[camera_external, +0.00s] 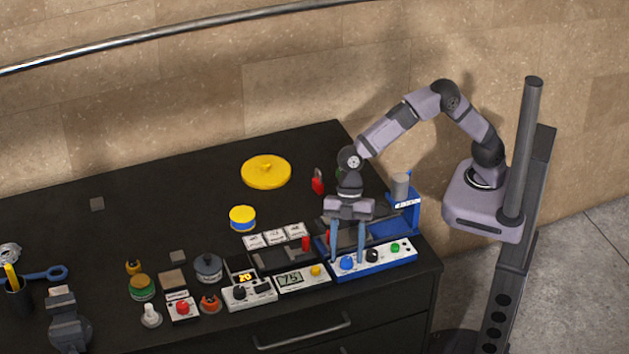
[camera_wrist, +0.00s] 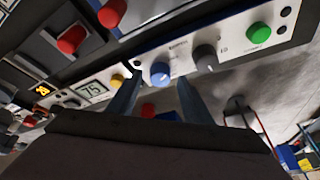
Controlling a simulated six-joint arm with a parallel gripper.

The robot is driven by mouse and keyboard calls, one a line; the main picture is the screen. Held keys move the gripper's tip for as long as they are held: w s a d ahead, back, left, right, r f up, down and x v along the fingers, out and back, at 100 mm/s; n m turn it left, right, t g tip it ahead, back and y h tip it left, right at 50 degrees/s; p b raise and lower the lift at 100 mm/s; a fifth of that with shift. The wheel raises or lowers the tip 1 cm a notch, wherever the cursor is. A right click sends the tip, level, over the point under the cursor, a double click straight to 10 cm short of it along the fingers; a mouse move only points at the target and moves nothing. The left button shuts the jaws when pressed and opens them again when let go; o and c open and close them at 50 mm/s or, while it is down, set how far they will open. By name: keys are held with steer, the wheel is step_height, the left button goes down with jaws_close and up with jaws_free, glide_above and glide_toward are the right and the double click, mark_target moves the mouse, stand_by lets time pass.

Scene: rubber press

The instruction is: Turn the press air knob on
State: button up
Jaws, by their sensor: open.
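The press's white control panel (camera_external: 383,261) runs along the front of its blue base near the table's front right. It carries a blue knob (camera_external: 347,263), a dark knob (camera_external: 372,255) and a green button (camera_external: 395,247). I cannot read which label is the air knob. My gripper (camera_external: 347,259) points down, open, with one finger on each side of the blue knob. In the wrist view the blue knob (camera_wrist: 160,73) shows between the fingertips (camera_wrist: 158,79); contact cannot be told. The dark knob (camera_wrist: 205,58) is just right of the right finger, and the green button (camera_wrist: 259,33) is farther right.
Left of the panel stand a unit with a green display (camera_external: 290,279) and yellow button, and one with a dark knob (camera_external: 240,293). A red-handled lever (camera_external: 305,243) rises behind them. The blue press frame (camera_external: 405,213) stands right of my gripper. The back table is mostly clear.

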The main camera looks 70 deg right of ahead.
steer(key=shift+a+f, duration=0.15)
steer(key=shift+f, duration=0.25)
steer(key=c, duration=1)
steer(key=shift+s, duration=0.1)
steer(key=shift+c, duration=0.2)
